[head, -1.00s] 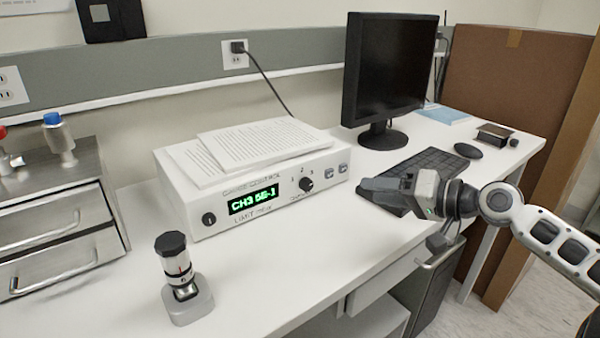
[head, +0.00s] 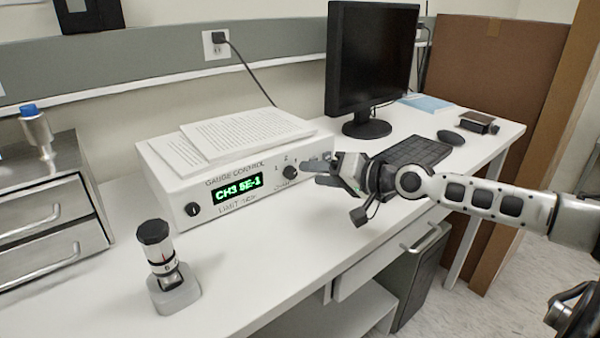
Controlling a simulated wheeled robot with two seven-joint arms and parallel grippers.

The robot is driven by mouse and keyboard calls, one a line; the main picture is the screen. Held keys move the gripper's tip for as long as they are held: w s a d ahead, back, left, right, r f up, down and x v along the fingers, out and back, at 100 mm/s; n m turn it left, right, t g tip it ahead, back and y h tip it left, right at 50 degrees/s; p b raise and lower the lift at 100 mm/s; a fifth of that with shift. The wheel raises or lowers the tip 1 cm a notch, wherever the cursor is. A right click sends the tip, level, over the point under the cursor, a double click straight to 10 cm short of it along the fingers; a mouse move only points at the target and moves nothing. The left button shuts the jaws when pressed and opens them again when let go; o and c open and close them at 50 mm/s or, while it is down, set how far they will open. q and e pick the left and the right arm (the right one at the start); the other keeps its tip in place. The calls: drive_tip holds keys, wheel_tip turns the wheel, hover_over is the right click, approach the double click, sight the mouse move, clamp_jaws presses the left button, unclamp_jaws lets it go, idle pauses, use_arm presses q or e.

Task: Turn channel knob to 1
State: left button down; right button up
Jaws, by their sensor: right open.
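The white gauge control box (head: 240,222) stands on the bench with its front panel towards me. Its green display (head: 237,191) reads CH3 5E-1. The black channel knob (head: 290,172) sits right of the display, with small position numbers around it; its pointer is too small to read surely. My right gripper (head: 318,172) is open, just right of the knob and in front of the panel's right end, fingers pointing left. It partly covers the buttons there. I cannot tell whether it touches the panel; nothing shows between its fingers. My left gripper is not in view.
Papers (head: 245,135) lie on the box. A second black knob (head: 193,209) is at its left. A small gauge on a grey stand (head: 172,285) stands in front. Behind my right arm are a keyboard (head: 415,152), monitor (head: 370,65) and mouse (head: 450,137).

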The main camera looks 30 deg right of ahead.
sight(295, 172)
drive_tip(key=shift+p+x, duration=0.8)
drive_tip(key=shift+x, duration=1.7)
drive_tip(key=shift+a, duration=0.1)
drive_tip(key=c, duration=1)
